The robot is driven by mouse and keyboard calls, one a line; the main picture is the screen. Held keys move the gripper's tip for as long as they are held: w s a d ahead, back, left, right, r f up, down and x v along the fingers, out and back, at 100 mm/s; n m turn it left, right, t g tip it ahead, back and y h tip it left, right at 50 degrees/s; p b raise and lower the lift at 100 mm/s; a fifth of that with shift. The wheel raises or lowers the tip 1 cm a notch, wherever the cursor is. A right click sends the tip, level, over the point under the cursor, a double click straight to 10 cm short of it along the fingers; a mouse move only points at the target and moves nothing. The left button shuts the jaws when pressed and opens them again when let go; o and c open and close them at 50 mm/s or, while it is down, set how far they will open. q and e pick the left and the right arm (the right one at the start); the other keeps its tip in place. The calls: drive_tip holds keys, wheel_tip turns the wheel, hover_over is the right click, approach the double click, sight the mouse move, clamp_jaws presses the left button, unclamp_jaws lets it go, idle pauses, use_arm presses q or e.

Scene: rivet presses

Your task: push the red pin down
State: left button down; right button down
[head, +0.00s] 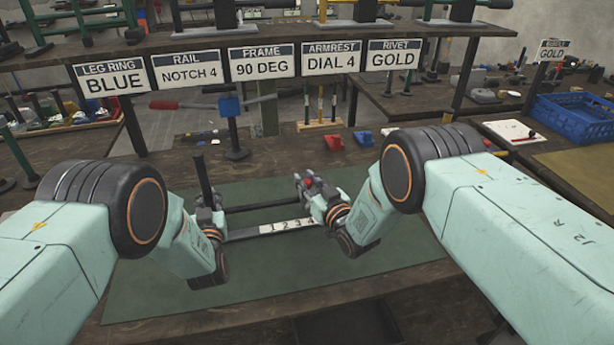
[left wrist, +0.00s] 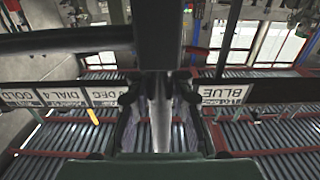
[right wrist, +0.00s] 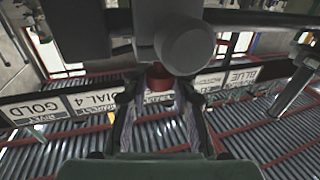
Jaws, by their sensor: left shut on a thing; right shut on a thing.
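A dark frame lies on the green mat (head: 150,285), with a dark rail (head: 266,206) and a pale strip numbered from 1 (head: 285,227). My left gripper (head: 212,212) is shut on a dark upright post (head: 204,172) at the frame's left end; the post fills the gap between the fingers in the left wrist view (left wrist: 158,45). My right gripper (head: 309,190) is at the frame's right end. In the right wrist view the red pin (right wrist: 158,77) sits between its fingertips, beside a grey round knob (right wrist: 188,48). The pin's lower part is hidden.
A sign row with LEG RING BLUE (head: 113,79) and RIVET GOLD (head: 393,55) hangs behind. A blue crate (head: 575,120) stands at right. The mat's front is clear.

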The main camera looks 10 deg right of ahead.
use_arm(q)
drive_tip(key=shift+r, duration=0.1)
use_arm(e)
drive_tip(key=shift+f, duration=0.25)
use_arm(q)
drive_tip(key=shift+w, duration=0.1)
use_arm(e)
drive_tip(key=c, duration=1.5)
unclamp_jaws()
drive_tip(key=shift+c, duration=0.2)
drive_tip(key=o, duration=0.5)
drive_tip(key=v, duration=1.2)
drive_tip(key=shift+r, duration=0.1)
